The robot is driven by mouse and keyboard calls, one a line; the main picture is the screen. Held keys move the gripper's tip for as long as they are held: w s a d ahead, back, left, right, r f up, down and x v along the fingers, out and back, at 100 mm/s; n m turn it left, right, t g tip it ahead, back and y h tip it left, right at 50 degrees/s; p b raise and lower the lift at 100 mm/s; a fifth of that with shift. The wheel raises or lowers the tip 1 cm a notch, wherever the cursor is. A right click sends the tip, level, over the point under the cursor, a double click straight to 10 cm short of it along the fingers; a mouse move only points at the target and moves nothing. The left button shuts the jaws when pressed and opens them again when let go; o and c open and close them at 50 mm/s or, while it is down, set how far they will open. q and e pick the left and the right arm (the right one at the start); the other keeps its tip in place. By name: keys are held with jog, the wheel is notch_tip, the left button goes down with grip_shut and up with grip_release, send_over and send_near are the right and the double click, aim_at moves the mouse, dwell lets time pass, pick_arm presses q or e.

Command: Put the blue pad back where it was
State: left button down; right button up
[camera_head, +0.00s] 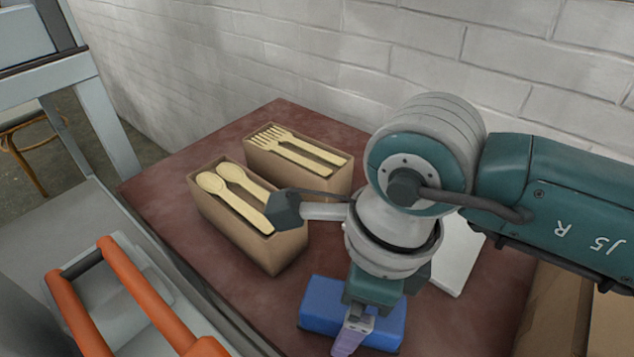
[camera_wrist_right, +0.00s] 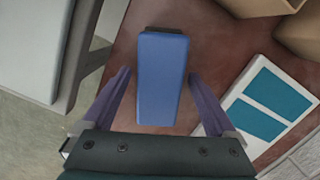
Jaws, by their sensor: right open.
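The blue pad (camera_head: 322,302) lies on the reddish table at the front, below my right arm in the head view. In the right wrist view the blue pad (camera_wrist_right: 160,80) lies lengthwise between the two purple fingers. My right gripper (camera_wrist_right: 156,100) is open, with a finger on each side of the pad and a visible gap on both sides. In the head view my right gripper (camera_head: 352,335) hides part of the pad. My left gripper is not in view.
A box of wooden spoons (camera_head: 250,235) and a box of wooden forks (camera_head: 325,183) stand behind the pad. A white panel with teal blocks (camera_wrist_right: 233,122) lies beside it. A cardboard box (camera_head: 555,310) is at right. A machine with an orange handle (camera_head: 140,290) is at left.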

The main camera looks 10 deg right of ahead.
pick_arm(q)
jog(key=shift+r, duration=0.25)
pick_arm(e)
jog(key=shift+r, duration=0.25)
pick_arm(q)
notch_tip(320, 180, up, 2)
jog(key=p, duration=0.3)
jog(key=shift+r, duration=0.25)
pick_arm(e)
notch_tip(320, 180, up, 12)
jog(key=d, duration=0.1)
jog(key=shift+s+d+f, duration=0.15)
jog(key=shift+s, duration=0.25)
